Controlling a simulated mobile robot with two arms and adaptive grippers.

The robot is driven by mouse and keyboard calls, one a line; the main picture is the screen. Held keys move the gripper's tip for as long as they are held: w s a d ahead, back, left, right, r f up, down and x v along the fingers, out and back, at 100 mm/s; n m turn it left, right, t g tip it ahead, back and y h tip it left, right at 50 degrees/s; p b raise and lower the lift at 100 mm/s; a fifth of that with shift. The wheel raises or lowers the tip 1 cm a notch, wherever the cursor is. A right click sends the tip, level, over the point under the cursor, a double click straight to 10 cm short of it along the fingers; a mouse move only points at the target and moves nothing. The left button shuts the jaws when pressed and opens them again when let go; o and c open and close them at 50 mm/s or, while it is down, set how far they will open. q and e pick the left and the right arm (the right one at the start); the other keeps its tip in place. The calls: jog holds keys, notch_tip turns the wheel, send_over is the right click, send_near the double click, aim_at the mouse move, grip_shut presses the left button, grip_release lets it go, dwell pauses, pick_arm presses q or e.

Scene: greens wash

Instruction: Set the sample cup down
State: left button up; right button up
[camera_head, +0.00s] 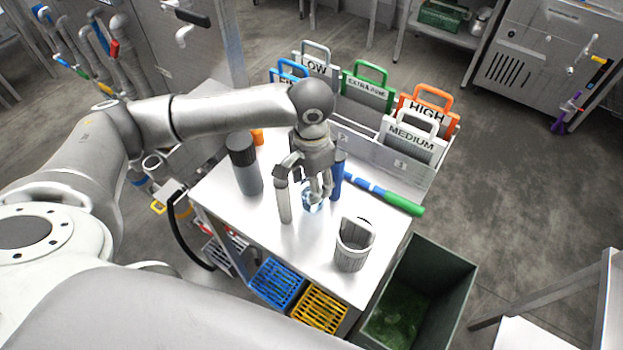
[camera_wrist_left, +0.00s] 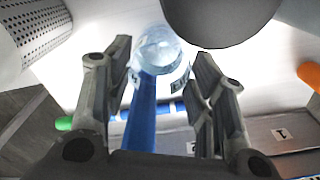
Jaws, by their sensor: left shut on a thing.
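The sample cup (camera_head: 313,203) is small, clear and bluish. My left gripper (camera_head: 319,190) points down over the steel table (camera_head: 300,255) and is shut on the cup. In the left wrist view the cup (camera_wrist_left: 160,48) shows between the fingertips of the gripper (camera_wrist_left: 163,60), with a small dark mark on its side. The cup is at or very near the table top; I cannot tell whether its base touches. The gripper fingers partly hide it in the head view. My right gripper is not in view.
A rack of labelled cards (camera_head: 375,140) lines the back.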

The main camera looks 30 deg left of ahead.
pick_arm(q)
jog(key=shift+f, duration=0.1)
jog(key=o, duration=1.1)
